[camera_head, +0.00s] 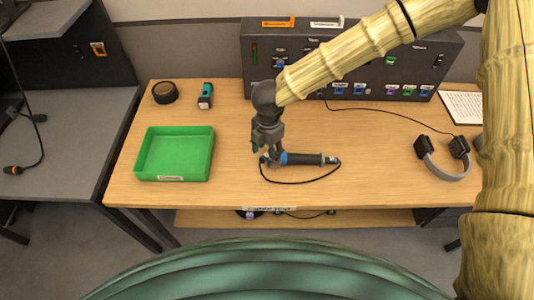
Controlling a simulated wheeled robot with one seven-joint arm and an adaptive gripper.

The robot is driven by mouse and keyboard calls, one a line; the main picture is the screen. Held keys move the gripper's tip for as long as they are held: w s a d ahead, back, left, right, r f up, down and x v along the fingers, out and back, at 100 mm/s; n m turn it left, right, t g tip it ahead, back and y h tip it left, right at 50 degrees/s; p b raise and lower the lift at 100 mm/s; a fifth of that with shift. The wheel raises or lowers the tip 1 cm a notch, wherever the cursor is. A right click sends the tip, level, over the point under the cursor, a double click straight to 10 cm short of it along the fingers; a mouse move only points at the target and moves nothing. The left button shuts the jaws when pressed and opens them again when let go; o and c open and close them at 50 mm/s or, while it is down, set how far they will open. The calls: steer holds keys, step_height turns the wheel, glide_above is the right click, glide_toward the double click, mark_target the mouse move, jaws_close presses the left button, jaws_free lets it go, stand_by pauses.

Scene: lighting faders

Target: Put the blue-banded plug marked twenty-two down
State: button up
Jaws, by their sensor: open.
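A dark plug with a blue band (284,159) lies on the wooden table, its black body (304,160) stretching to the right. A thin black cable curves in a loop on its near side. Any number on the plug is too small to read. My gripper (267,156) is open and points down at the left end of the plug, close to the blue band. The gripper hides part of that end, and I cannot tell whether its fingers touch the plug.
A green tray (139,162) stands at the left of the table (232,186). Behind it are a dark roll (165,92) and a teal device (205,96). A dark panel (436,62) lines the back. Headphones (447,173) lie right.

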steer(key=shift+f, duration=1.05)
jaws_close()
steer(key=shift+r, duration=0.15)
